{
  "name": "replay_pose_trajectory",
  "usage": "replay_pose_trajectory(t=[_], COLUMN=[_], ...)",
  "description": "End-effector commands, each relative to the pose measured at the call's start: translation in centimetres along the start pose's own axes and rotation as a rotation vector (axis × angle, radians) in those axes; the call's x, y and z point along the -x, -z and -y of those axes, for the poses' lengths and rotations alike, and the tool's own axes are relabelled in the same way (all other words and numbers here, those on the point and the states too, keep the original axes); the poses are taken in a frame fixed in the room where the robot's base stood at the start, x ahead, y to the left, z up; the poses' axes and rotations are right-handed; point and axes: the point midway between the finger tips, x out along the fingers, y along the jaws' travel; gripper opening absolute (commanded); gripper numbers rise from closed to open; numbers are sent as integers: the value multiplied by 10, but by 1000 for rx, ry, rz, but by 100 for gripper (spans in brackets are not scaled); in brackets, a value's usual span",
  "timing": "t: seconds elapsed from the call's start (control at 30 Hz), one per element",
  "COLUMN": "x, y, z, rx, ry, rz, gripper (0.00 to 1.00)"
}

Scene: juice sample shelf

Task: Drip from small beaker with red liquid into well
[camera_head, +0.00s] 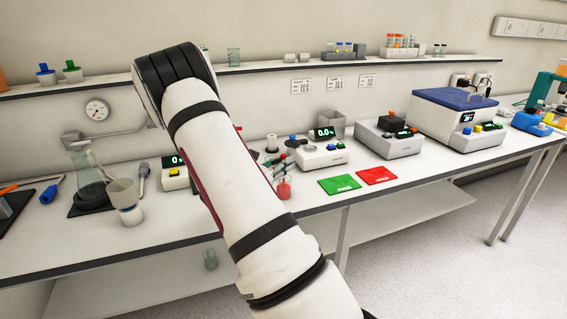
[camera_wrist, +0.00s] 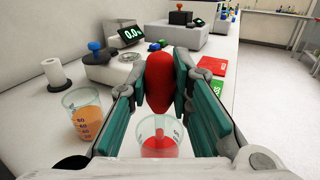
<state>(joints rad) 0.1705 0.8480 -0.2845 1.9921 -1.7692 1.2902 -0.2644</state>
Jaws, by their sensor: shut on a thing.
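My gripper (camera_wrist: 160,66) is shut on a red rubber bulb (camera_wrist: 158,88), apparently a dropper's, in the wrist view. Below the bulb stands a small clear beaker with red liquid (camera_wrist: 158,148). The dropper's lower part seems to point down into this beaker; its tip cannot be made out. In the head view the same beaker (camera_head: 284,188) stands near the bench's front, just right of my arm, which hides most of the gripper. A white meter (camera_wrist: 112,68) with a lit display and a round metallic disc, possibly the well, lies beyond; it also shows in the head view (camera_head: 322,157).
A beaker with orange liquid (camera_wrist: 83,115) stands left of my gripper. A white roll (camera_wrist: 55,75) on a stand is behind it. Green (camera_head: 339,184) and red (camera_head: 376,175) mats lie right of the red-liquid beaker. More instruments line the bench farther right.

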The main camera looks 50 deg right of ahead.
Motion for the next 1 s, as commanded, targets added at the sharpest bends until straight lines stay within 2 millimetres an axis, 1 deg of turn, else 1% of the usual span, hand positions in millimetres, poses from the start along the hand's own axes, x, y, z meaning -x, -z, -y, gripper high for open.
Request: replay_pose_trajectory(t=[0.5,0.57,1.0], x=[0,0,0], y=[-2,-6,-46], z=[0,0,1], rx=[-1,-2,-2], ry=[0,0,0], rz=[0,0,1], gripper=[9,9,9])
